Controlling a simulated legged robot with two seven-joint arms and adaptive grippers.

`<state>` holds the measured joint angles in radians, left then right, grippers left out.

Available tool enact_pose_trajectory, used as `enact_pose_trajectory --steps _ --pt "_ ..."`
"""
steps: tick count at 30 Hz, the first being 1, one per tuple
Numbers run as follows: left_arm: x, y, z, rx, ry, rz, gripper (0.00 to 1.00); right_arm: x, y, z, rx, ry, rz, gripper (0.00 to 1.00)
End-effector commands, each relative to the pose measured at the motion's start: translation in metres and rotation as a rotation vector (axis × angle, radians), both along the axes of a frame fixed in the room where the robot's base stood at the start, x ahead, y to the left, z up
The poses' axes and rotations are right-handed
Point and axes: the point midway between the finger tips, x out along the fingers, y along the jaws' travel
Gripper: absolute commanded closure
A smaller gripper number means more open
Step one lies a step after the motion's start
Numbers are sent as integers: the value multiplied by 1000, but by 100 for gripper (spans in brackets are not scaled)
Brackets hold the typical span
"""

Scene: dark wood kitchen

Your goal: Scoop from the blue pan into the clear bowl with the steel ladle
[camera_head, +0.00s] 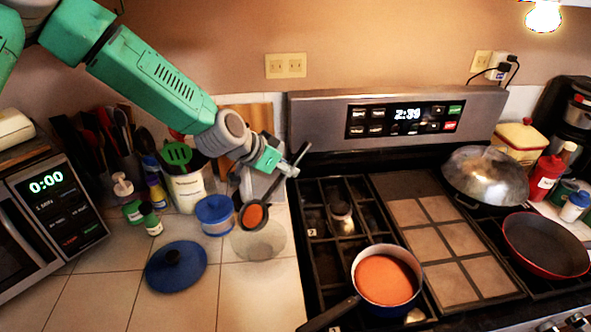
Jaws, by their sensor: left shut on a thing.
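The blue pan (357,264) sits on the stove's front left burner, with orange contents inside and its dark handle pointing to the lower left. The clear bowl (268,252) stands on the tiled counter left of the stove. My left gripper (287,166) is shut on the steel ladle (243,223), above the counter near the stove's back left corner. The ladle's head hangs down with orange contents in it and shows over the bowl's far left part; the height between them is hard to tell. My right gripper is not in view.
A blue lid (172,275) lies on the counter left of the bowl. A blue container (215,216) stands close behind the bowl, near a utensil crock (187,192). A red skillet (547,248) and a domed steel lid (485,176) are on the stove's right side.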

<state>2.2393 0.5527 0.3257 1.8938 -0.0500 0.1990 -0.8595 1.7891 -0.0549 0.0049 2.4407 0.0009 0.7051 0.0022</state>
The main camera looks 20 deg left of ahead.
Motion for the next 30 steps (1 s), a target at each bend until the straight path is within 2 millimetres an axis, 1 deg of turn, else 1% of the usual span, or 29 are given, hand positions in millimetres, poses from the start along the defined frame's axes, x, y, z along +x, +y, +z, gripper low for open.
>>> enact_pose_trajectory --steps 1,3,11,18,30 --pt "-3 2 -1 -16 -21 2 100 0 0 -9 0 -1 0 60" --pt "-7 3 1 -29 -51 2 100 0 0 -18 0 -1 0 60" --pt "-18 6 8 -81 -155 2 100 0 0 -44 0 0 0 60" --pt "-28 15 15 -131 -250 3 100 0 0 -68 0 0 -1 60" --pt "-48 24 22 -206 -398 2 100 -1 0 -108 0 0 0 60"
